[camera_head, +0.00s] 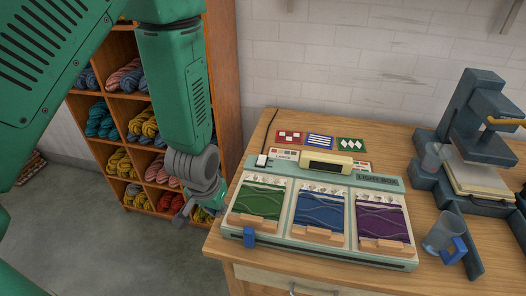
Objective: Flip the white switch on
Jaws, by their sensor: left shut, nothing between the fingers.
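A small white switch (262,160) stands at the back left corner of the pale green light box (300,253); its exact position, on or off, is too small to tell. The light box lies on the wooden table and holds green, blue and purple yarn panels side by side. My left gripper (186,217) hangs from the green arm, pointing down, left of the table's edge and in front of the shelf. It is apart from the switch and the box, shut and empty. My right gripper is not in view.
A wooden shelf (222,60) with several wool skeins stands behind my left arm. Pattern cards (320,139) lie behind the box. A dark press (470,125) and a clear cup with a blue handle (440,238) stand at the right.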

